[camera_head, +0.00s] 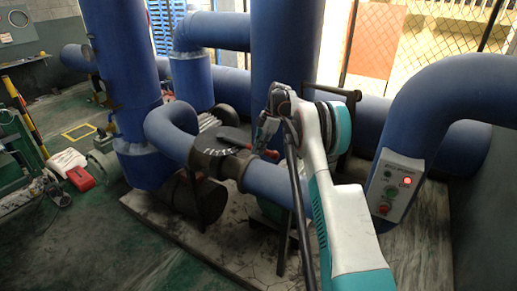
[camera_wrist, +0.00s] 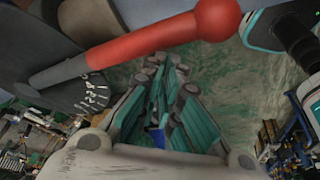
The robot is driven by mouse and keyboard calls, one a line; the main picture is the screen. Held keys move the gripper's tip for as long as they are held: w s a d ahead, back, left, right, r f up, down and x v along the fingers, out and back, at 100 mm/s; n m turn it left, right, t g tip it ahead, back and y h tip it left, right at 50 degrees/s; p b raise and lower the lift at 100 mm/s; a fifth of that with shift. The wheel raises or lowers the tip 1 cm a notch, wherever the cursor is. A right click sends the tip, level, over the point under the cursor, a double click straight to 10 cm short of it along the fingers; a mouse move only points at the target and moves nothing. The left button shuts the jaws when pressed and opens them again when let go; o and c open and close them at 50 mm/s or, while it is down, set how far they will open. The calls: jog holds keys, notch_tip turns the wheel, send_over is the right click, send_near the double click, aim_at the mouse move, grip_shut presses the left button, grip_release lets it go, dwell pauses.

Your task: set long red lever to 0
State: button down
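The long red lever (camera_head: 268,153) sticks out to the right from a dark valve on the blue pipe. In the wrist view it crosses the upper part (camera_wrist: 150,45), with a grey shaft at the left and a red ball end at the upper right. White numerals on a dark round dial (camera_wrist: 92,93) lie below the shaft; I cannot read clearly which one it points to. My gripper (camera_wrist: 168,68) has its teal-padded fingers close together with nothing seen between them. Its tips show just below the lever; contact is unclear. In the head view my gripper (camera_head: 268,128) is beside the lever's end.
Thick blue pipes (camera_head: 285,60) stand behind and around the valve. A control box (camera_head: 395,187) with a lit red button and other buttons is on the right pipe. A red item (camera_head: 81,178) lies on the green floor at left. The floor at front left is clear.

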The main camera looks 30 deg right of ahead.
jog(key=shift+d, duration=0.4)
jog(key=v, duration=1.1)
jog(key=shift+a+r, duration=0.2)
jog(key=shift+r, duration=0.25)
jog(key=shift+a, duration=0.1)
